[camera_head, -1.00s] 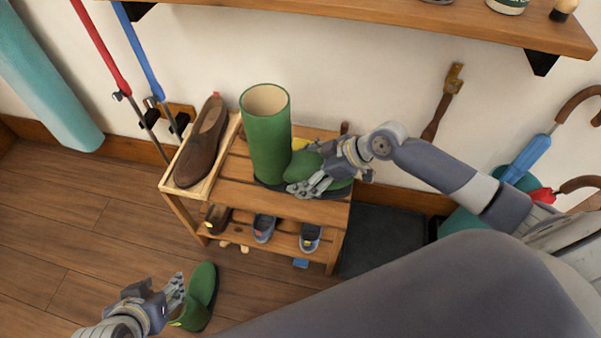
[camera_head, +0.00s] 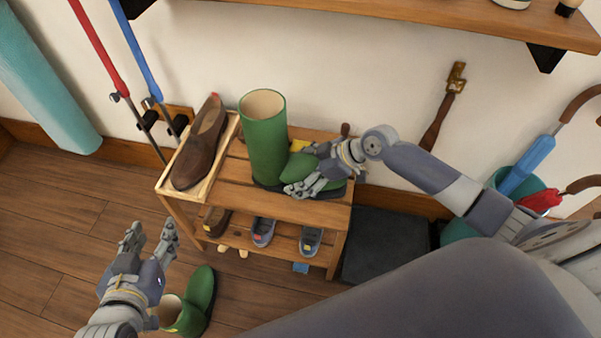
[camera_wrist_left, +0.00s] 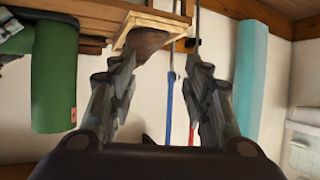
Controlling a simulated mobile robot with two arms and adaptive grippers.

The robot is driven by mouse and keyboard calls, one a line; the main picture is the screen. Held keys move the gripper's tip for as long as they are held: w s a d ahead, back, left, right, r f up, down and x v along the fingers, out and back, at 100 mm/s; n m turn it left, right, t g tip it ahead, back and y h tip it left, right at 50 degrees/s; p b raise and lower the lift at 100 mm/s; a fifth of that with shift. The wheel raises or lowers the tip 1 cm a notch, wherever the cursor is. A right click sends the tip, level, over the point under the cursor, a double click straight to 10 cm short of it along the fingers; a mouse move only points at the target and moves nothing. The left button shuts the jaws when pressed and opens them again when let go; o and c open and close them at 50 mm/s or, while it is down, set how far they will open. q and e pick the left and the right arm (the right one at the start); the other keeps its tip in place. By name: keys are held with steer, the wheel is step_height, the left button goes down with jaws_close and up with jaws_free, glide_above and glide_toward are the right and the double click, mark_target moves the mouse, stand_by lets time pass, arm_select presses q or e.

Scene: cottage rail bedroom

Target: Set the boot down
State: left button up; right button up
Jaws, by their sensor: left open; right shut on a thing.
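A tall green boot (camera_head: 265,138) stands upright on the top of the wooden shoe rack (camera_head: 235,195), its open top facing up. My right gripper (camera_head: 302,180) is shut on the boot at its foot, which points right; the fingers hide part of it. A second green boot (camera_head: 199,298) is on the floor, low in the head view. My left gripper (camera_head: 150,236) is open and empty above the floor, left of the rack and beside that second boot. In the left wrist view its open fingers (camera_wrist_left: 163,85) have nothing between them, and the tall boot (camera_wrist_left: 54,75) shows at left.
A brown shoe (camera_head: 200,150) lies in a wooden tray (camera_head: 181,187) on the rack's left end. Small shoes (camera_head: 263,231) sit on the lower shelf. A wall shelf (camera_head: 400,18) overhangs the rack. A dark mat (camera_head: 385,243) lies at right; floor at left is clear.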

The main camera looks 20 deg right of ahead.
steer(key=shift+w, duration=0.1)
steer(key=o, duration=1.3)
